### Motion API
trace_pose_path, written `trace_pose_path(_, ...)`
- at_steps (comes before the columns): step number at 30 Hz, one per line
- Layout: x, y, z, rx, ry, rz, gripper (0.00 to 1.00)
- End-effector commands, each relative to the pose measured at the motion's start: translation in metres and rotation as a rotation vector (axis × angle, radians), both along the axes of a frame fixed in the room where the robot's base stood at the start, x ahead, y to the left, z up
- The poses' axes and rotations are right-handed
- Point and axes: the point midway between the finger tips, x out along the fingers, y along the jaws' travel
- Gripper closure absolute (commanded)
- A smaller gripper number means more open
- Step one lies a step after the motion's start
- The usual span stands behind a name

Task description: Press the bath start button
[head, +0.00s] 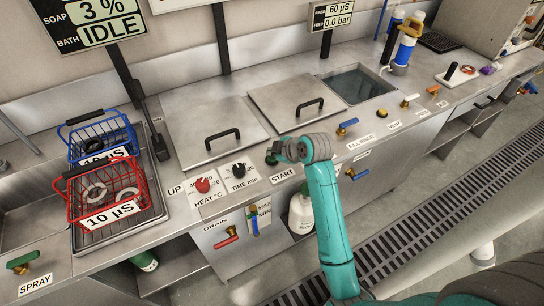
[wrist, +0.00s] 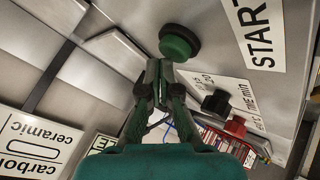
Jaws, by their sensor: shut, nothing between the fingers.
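The bath start button is a green round mushroom button with a dark collar (wrist: 179,44), on the steel counter beside the START label (wrist: 256,32). In the head view the START label (head: 283,176) shows in front of the lidded baths, and the button (head: 271,158) is mostly hidden by my gripper. My gripper (wrist: 160,67) is shut and empty, its fingertips close to the button's edge in the wrist view. I cannot tell whether they touch it. The wall display (head: 100,22) reads BATH IDLE and SOAP 3 %.
A black time knob (head: 239,170) and a red heat knob (head: 203,185) sit left of the button. Two lids with black handles (head: 220,135) lie behind it. Red (head: 105,192) and blue (head: 100,137) baskets stand at left. Valve levers (head: 347,127) line the right side.

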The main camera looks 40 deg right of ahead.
Motion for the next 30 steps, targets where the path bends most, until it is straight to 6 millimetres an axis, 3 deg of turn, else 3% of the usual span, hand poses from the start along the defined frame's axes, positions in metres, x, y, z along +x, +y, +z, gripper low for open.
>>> trace_pose_path(30,-0.0001,0.0001,-0.0079,0.001,0.002,0.001,1.00)
